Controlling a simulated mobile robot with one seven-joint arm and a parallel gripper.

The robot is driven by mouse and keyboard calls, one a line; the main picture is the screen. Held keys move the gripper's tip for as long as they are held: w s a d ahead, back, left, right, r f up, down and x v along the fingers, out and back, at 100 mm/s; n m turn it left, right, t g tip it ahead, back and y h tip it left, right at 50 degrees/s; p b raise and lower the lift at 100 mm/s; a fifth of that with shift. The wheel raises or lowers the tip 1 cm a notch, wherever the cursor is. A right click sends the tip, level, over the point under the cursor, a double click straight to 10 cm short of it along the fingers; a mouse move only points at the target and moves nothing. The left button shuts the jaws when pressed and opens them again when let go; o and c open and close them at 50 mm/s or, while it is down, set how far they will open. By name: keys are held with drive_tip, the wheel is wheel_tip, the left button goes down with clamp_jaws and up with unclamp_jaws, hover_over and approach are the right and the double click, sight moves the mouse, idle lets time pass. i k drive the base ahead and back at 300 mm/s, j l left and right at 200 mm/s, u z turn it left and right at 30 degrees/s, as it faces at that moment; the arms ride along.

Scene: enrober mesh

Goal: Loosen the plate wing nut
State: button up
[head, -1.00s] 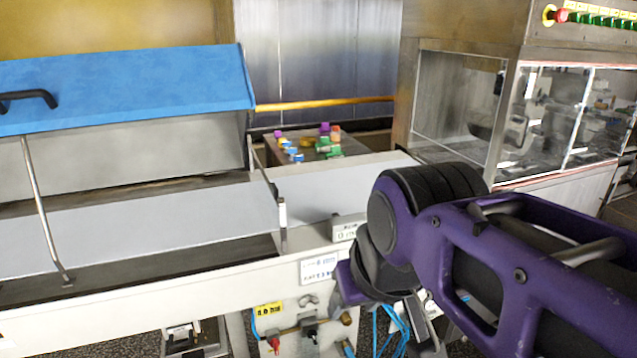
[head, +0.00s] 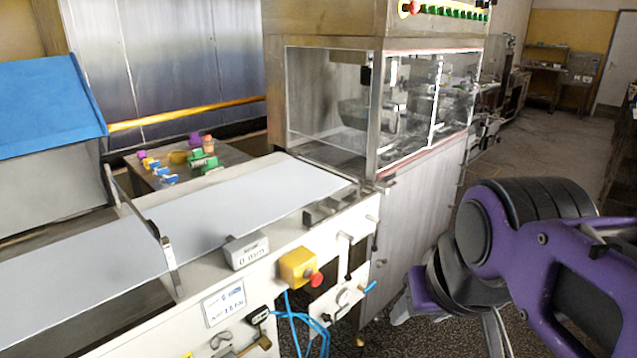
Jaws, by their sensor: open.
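A small grey wing-shaped nut (head: 220,340) shows low on the white front panel, under the printed label, near the bottom edge of the head view. Another small fitting with a light handle (head: 347,297) sits further right on the lower frame; I cannot tell whether it is a wing nut. My gripper (head: 440,305) is at the lower right, beyond my purple arm, which hides much of it. It is open, with nothing seen in it, and stands to the right of the machine front, apart from both fittings.
A yellow box with a red button (head: 299,268) and a grey block marked 0 mm (head: 246,250) stick out along the conveyor edge. Blue hoses (head: 290,322) hang below. A glazed cabinet (head: 375,100) stands behind. Open floor (head: 560,125) lies at the right.

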sight(356, 192)
drive_tip(key=i+l+u, duration=0.15)
drive_tip(key=i+l, duration=0.8)
